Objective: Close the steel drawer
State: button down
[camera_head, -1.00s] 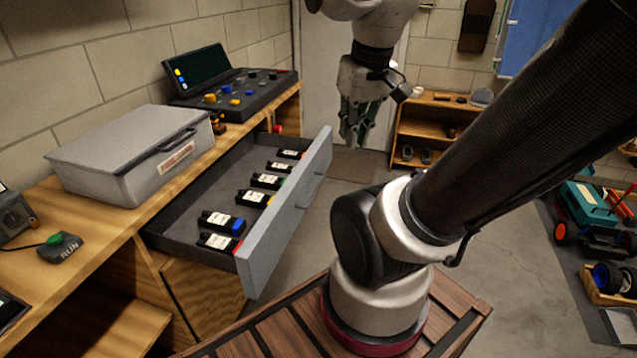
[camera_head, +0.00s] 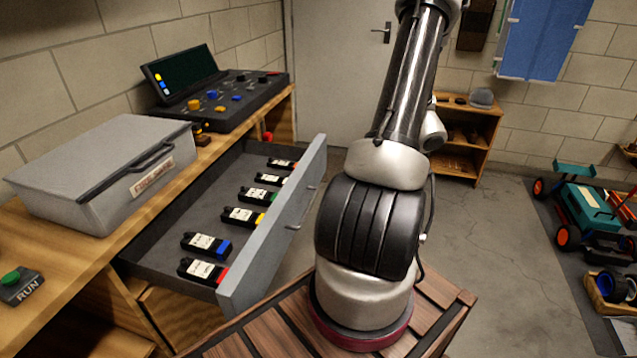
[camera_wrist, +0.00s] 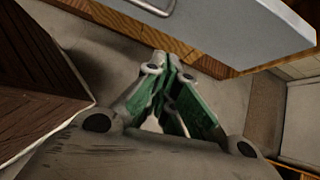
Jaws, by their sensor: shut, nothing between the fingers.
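The steel drawer (camera_head: 272,228) is pulled well out of the wooden bench in the head view. Several black battery packs with white labels (camera_head: 205,244) lie in it. Its grey front panel carries a handle (camera_head: 300,210). In the wrist view the drawer front (camera_wrist: 230,30) crosses the top right, with part of the handle (camera_wrist: 150,5) at the top edge. My gripper (camera_wrist: 168,68) has green fingers, shut and empty, close below the drawer front in that picture; I cannot tell whether they touch it. The head view does not show my gripper.
A grey metal case (camera_head: 105,170) and a control console (camera_head: 215,95) stand on the bench above the drawer. A RUN button box (camera_head: 20,287) is at the left. Floor (camera_head: 490,260) is clear to the right, before a toy car (camera_head: 590,215).

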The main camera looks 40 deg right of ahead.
jog(key=shift+m+t, duration=0.3)
jog(key=shift+m, duration=0.6)
jog(key=shift+w+a+f, duration=0.9)
jog(key=shift+w+f, duration=0.15)
jog(key=shift+w, duration=0.7)
jog(key=shift+w+a+f, duration=0.9)
jog(key=shift+w+f, duration=0.2)
jog(key=shift+w, duration=0.7)
jog(key=shift+w+a+f, duration=0.9)
jog(key=shift+w+f, duration=0.15)
jog(key=shift+w, duration=0.7)
jog(key=w+a, duration=0.5)
jog(key=w, duration=0.3)
jog(key=w+a, duration=0.5)
jog(key=w, duration=0.3)
jog(key=w+a, duration=0.6)
jog(key=w, duration=0.2)
jog(key=shift+w+a+r, duration=0.1)
jog(key=shift+w, duration=0.2)
jog(key=shift+r, duration=0.1)
